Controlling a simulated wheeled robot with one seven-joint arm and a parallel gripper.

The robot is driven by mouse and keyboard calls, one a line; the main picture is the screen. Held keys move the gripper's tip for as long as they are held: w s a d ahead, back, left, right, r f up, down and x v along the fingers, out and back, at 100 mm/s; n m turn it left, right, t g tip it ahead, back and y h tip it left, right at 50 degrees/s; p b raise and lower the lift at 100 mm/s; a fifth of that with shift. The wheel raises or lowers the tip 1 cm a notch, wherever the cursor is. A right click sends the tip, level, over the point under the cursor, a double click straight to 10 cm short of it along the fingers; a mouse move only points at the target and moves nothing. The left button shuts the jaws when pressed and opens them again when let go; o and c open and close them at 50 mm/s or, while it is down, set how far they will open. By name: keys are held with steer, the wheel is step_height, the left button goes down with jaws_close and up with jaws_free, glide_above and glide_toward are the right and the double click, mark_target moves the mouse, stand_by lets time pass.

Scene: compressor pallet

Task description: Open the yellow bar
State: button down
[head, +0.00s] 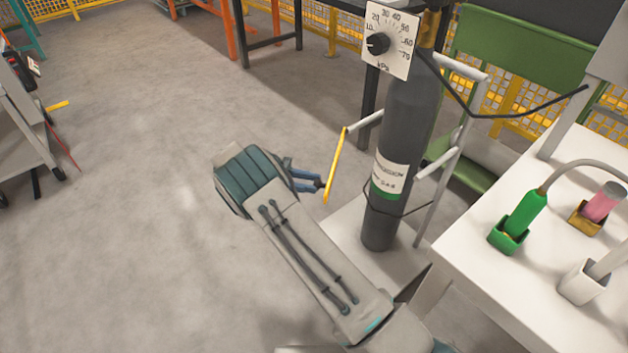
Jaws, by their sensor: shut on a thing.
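The yellow bar (336,163) is a thin straight rod beside a dark gas cylinder, left of it in the head view. It slants, its upper end at a grey post and its lower end towards my gripper. My gripper (322,184) is at the bar's lower part, its fingers shut on it.
The dark cylinder (403,130) stands on a pale base (345,235), with a kPa dial plate (390,40) above. A white table (545,290) at right holds a green-handled tool (524,217) and a pink-topped item (604,202). Open floor (110,220) lies left.

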steer(key=shift+a, duration=0.1)
steer(key=c, duration=1.1)
jaws_free()
steer(key=s+d+r+p, duration=0.3)
steer(key=d+r+p, duration=0.1)
steer(key=d+r, duration=0.7)
steer(key=shift+d, duration=0.15)
steer(key=shift+c, duration=0.3)
